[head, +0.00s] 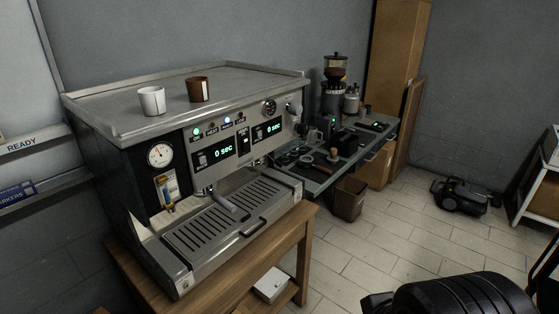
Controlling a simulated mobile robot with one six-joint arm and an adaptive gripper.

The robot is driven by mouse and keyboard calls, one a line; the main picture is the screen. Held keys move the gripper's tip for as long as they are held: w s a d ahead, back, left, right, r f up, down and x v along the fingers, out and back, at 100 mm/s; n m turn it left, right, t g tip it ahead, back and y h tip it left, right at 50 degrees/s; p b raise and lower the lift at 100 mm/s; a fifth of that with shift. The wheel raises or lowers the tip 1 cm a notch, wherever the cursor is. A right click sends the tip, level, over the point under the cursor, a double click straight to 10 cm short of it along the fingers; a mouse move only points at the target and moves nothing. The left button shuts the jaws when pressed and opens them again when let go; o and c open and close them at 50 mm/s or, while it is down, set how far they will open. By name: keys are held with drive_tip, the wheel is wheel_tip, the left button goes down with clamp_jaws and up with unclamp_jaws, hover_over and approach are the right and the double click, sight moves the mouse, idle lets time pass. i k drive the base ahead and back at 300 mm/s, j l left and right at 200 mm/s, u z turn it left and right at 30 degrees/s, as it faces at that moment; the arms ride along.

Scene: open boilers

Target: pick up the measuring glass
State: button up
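I cannot make out a measuring glass with certainty in the head view. Small items stand on the dark side counter (315,183) at the middle right, too small and dim to tell apart. A white cup (151,101) and a brown cup (198,90) stand on top of the espresso machine (105,112). A large dark rounded part, apparently of my arm, shows at the bottom right. My gripper's fingers are not visible.
The machine stands on a wooden table (268,262) with a white box (272,285) on its lower shelf. A coffee grinder (334,98) stands on the side counter. A brown bin (349,199) is below. A black floor machine (461,196) stands at right. Tiled floor between is clear.

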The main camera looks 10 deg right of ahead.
sight(285, 153)
drive_tip(key=i+l+u, duration=0.15)
drive_tip(key=i, duration=0.25)
drive_tip(key=i+l+u, duration=0.1)
drive_tip(key=i+l, duration=0.3)
drive_tip(key=i+l+u, duration=0.15)
drive_tip(key=i+l, duration=0.2)
drive_tip(key=i+l+u, duration=0.15)
drive_tip(key=i+l, duration=0.2)
drive_tip(key=i+l+u, duration=0.15)
drive_tip(key=i+l, duration=0.2)
drive_tip(key=l, duration=0.15)
drive_tip(key=i+l+u, duration=0.1)
drive_tip(key=i+l, duration=0.2)
drive_tip(key=l, duration=0.15)
drive_tip(key=i+l+u, duration=0.15)
drive_tip(key=i+l, duration=0.15)
drive_tip(key=l, duration=0.2)
drive_tip(key=i+l+u, duration=0.15)
drive_tip(key=i+l, duration=0.15)
drive_tip(key=l, duration=0.2)
